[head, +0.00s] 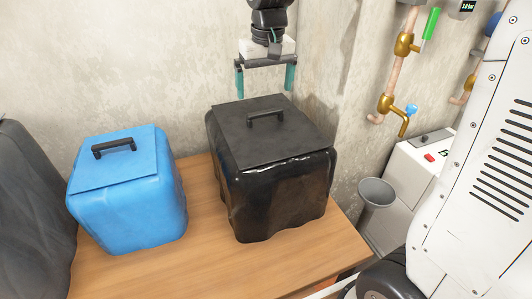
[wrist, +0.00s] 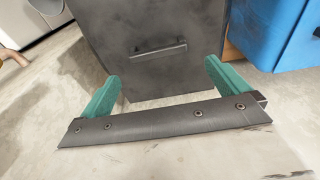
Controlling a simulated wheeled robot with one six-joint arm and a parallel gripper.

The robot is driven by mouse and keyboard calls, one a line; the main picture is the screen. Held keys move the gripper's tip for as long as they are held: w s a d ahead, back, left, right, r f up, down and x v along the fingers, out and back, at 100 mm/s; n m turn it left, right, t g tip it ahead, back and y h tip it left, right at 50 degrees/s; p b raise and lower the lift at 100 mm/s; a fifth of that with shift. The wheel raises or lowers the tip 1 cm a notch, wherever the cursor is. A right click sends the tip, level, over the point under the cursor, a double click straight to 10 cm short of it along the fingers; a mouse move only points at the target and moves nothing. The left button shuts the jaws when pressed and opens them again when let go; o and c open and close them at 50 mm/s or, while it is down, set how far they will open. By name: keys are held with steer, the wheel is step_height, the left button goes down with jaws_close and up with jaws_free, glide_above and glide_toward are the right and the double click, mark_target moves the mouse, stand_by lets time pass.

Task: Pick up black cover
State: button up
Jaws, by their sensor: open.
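The black cover (head: 262,132) is a dark flat lid with a bar handle (head: 266,118), lying on top of a glossy black box-shaped bin (head: 275,199) on the wooden table. In the wrist view the cover (wrist: 150,72) fills the upper middle, with its handle (wrist: 158,50) between and beyond my fingers. My gripper (head: 266,80) is above and behind the cover in the head view, its two green fingers spread wide and pointing down. The gripper (wrist: 160,88) also shows in the wrist view, with nothing between its fingers. It is apart from the handle.
A blue bin with a blue lid (head: 125,165) stands left on the wooden table (head: 200,262). A dark grey object (head: 30,215) is at the far left. A concrete wall (head: 130,60) is behind; pipes with a tap (head: 402,112), a white unit (head: 412,185) and a grey funnel (head: 376,193) are at right.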

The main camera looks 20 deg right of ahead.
mark_target(266, 112)
steer(key=f, duration=0.7)
steer(key=shift+w+d, duration=0.25)
steer(key=shift+w, duration=0.1)
steer(key=c, duration=1.1)
